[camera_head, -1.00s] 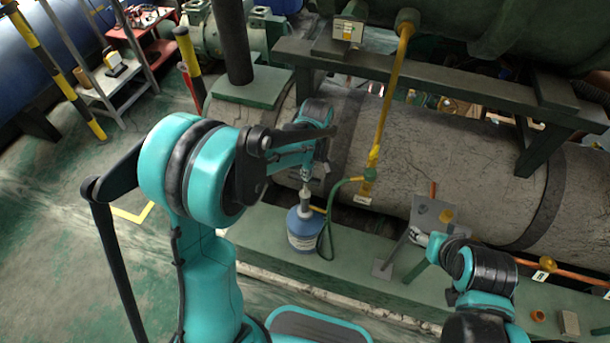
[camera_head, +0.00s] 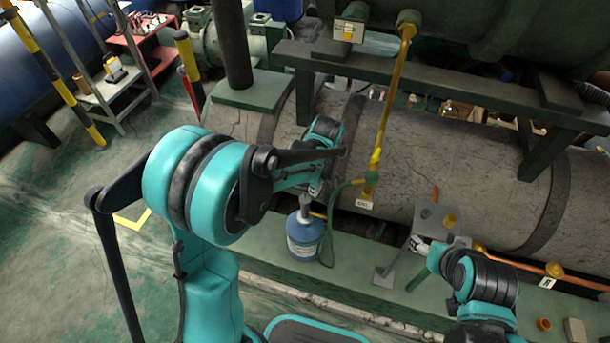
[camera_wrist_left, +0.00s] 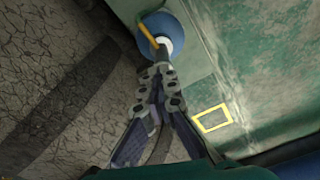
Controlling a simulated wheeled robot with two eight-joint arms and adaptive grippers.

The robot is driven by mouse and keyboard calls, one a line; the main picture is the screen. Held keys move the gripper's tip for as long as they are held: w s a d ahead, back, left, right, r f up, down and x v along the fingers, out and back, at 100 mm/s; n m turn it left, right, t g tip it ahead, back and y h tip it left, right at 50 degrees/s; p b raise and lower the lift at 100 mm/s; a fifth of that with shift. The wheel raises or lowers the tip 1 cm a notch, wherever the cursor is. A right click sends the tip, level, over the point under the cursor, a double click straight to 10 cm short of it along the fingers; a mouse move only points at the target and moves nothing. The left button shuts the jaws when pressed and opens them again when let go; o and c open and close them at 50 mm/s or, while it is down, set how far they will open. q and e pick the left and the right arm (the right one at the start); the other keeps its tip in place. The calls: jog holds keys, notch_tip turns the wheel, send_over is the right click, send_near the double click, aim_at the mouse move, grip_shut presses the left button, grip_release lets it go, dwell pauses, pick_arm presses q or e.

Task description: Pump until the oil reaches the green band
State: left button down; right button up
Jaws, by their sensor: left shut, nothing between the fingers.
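A blue pump bottle (camera_head: 305,240) with a pale label and a grey pump top stands on the green ledge. A green hose (camera_head: 328,235) runs from beside it to the yellow pipe (camera_head: 380,125). My left gripper (camera_head: 314,188) is above and slightly right of the bottle top, partly hidden by its own arm. In the left wrist view its fingers (camera_wrist_left: 160,78) are shut and empty, with the bottle (camera_wrist_left: 160,30) just beyond the tips. My right gripper (camera_head: 418,245) is by a grey bracket plate (camera_head: 428,215); its fingers are too small to read. I cannot make out an oil level or green band.
A large cracked grey cylinder (camera_head: 475,165) lies behind the ledge (camera_head: 350,280), under a dark green beam (camera_head: 440,80). A copper pipe (camera_head: 520,268) runs along the right. Open floor (camera_head: 60,250) lies at the left.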

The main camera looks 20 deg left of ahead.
pick_arm(q)
notch_tip(320, 180, up, 12)
jog(key=d, duration=0.1)
jog(key=shift+s, duration=0.25)
dwell(1.5)
jog(key=a+p, duration=0.1)
jog(key=p, duration=0.1)
jog(key=w+a+p, duration=0.1)
jog(key=p, duration=0.2)
jog(key=a+r+p, duration=0.1)
jog(key=p, duration=0.2)
jog(key=shift+w+a, duration=0.1)
jog(key=shift+w, duration=0.2)
jog(key=shift+f, duration=0.15)
jog(key=f+b, duration=0.1)
jog(key=f, duration=0.1)
jog(key=f+b, duration=0.4)
jog(key=shift+w+a+f, duration=0.15)
jog(key=shift+a+f, duration=0.15)
jog(key=shift+f, duration=0.1)
